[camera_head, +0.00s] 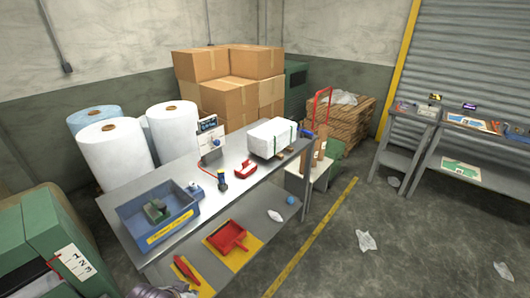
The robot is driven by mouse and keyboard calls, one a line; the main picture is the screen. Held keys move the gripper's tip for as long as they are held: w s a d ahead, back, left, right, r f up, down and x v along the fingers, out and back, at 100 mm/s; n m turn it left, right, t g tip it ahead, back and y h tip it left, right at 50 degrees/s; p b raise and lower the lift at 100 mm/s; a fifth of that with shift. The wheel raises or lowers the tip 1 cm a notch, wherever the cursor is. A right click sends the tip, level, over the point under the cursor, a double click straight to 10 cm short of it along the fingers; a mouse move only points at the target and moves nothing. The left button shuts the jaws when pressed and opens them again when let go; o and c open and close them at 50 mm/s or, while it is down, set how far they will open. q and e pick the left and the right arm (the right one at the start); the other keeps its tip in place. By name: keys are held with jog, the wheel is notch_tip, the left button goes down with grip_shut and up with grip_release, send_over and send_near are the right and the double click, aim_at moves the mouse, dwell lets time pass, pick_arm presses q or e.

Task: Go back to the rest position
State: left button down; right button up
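The grey metal workbench (232,187) stands in front of me. A blue tray (183,221) with a dark green item (156,210) in it is at its near left end. A red tape dispenser (246,168) and a small dark and yellow tool (222,182) lie near the middle. A white wrapped block (271,137) with dark straps lies at the far right end. On the lower shelf, a red dustpan (227,236) and a red tool (186,270) lie on yellow patches.
White film rolls (114,154) and stacked cardboard boxes (228,97) stand behind the bench. Green cabinets (62,227) are at the left. A grey side table (469,150) stands at the right. Crumpled white scraps (366,240) lie on the floor, which is mostly clear at the right.

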pick_arm(q)
jog(key=s+a+f+g, duration=0.1)
jog(key=s+f, duration=0.2)
jog(key=f, duration=1.4)
jog(key=s+f+g, duration=0.2)
jog(key=s+f, duration=0.1)
jog(key=f, duration=1.4)
jog(key=s+a+f, duration=0.2)
jog(key=s+f, duration=0.8)
jog(key=s, duration=0.1)
jog(key=s+a+f+g+b, duration=0.1)
jog(key=s+a+f, duration=0.1)
jog(key=s+f, duration=0.8)
jog(key=shift+s+a+y, duration=0.15)
jog(key=shift+s+y, duration=0.15)
jog(key=shift+s, duration=0.35)
